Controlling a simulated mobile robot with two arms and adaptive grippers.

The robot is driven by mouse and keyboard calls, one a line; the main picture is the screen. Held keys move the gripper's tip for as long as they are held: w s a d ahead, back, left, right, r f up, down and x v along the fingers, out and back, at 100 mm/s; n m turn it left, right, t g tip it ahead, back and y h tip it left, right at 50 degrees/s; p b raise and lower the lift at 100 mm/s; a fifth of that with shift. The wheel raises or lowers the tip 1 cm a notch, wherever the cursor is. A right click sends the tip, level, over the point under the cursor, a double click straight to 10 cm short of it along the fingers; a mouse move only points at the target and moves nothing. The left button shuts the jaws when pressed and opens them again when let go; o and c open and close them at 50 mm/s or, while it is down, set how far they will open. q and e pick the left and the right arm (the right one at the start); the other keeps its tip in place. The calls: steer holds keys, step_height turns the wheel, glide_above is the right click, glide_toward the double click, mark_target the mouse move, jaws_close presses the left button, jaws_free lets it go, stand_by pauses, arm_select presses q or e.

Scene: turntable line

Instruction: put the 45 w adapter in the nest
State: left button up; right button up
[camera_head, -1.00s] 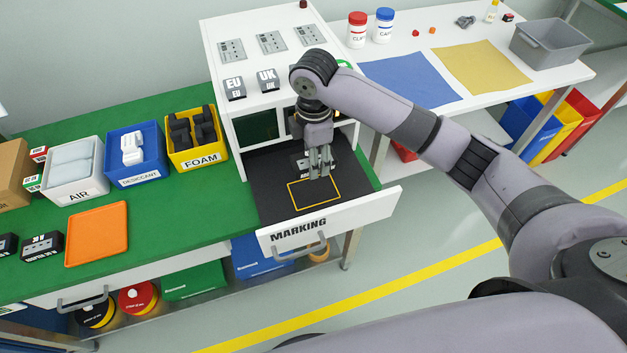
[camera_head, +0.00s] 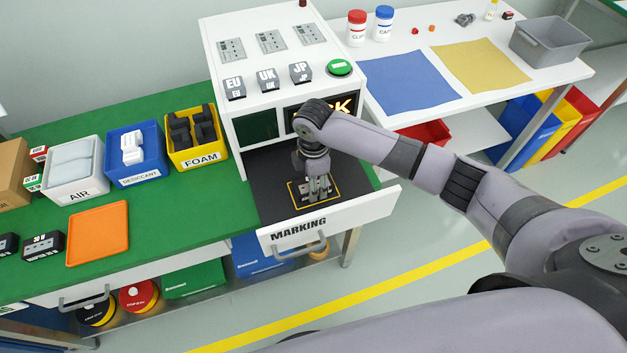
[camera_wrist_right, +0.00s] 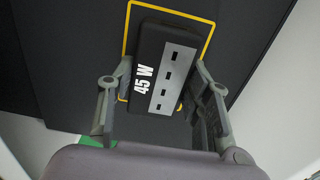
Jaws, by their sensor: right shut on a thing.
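The 45 W adapter (camera_wrist_right: 163,70), a black block with a grey slotted face and white "45 W" lettering, shows in the right wrist view. My right gripper (camera_head: 318,196) is shut on it, one finger at each side, low over the drawer floor. The nest (camera_head: 291,193) is a yellow-outlined rectangle on the dark floor of the open MARKING drawer; its outline also shows around the adapter in the right wrist view (camera_wrist_right: 210,40). The adapter lies within most of the outline, its near end close to the lower edge. I cannot tell whether it touches the floor. My left gripper is out of view.
The drawer front (camera_head: 330,222) stands pulled out below the gripper. The white machine (camera_head: 240,110) rises behind, with EU, UK and JP blocks and a green button (camera_head: 339,67) on top. An orange tray (camera_head: 98,228) and FOAM bin (camera_head: 196,143) are at left.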

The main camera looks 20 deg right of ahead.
steer(key=shift+f, duration=0.1)
steer(key=o, duration=1.3)
step_height(320, 180, up, 12)
steer(key=shift+b, duration=0.35)
steer(key=shift+s, duration=0.1)
